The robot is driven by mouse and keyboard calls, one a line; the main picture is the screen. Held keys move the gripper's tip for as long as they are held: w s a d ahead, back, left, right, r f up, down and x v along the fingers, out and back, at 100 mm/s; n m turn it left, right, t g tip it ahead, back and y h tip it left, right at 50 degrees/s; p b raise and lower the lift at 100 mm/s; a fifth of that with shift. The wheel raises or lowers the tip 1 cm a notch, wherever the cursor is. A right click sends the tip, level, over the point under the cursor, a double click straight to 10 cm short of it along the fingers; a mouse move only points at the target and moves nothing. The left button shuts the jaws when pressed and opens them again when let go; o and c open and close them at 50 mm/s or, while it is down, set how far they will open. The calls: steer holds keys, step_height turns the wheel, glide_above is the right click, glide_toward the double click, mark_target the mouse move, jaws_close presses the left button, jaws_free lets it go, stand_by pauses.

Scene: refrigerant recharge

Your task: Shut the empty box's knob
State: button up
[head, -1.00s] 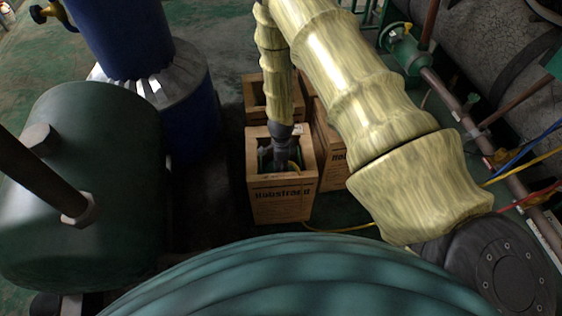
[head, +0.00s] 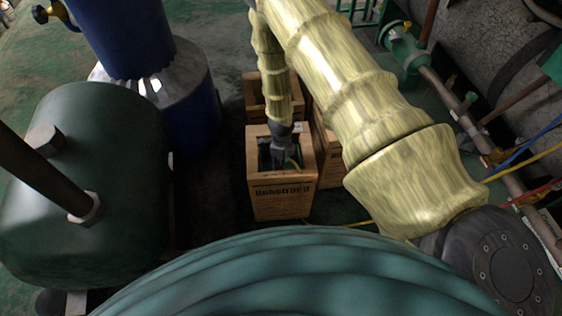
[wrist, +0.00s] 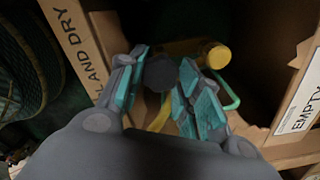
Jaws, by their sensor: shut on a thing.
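The cardboard box (head: 282,199) stands open-topped in the middle of the head view, with printed lettering on its front. In the wrist view, a white label reading EMPTY (wrist: 299,104) is on cardboard at the right. My gripper (head: 279,160) reaches down into the box's opening. In the wrist view, its teal-padded fingers stand on either side of a dark round knob (wrist: 160,72) and are shut on it. A yellow fitting (wrist: 216,56) shows just beyond the knob, with a yellow hose below. The knob's underside is hidden.
More cardboard boxes stand behind (head: 257,97) and to the right (head: 326,158). A dark green tank (head: 85,190) and a blue cylinder (head: 125,40) are at the left. Pipes and coloured hoses run along the right. The box walls closely surround my gripper.

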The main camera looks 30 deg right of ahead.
steer(key=o, duration=0.8)
steer(key=shift+c, duration=0.2)
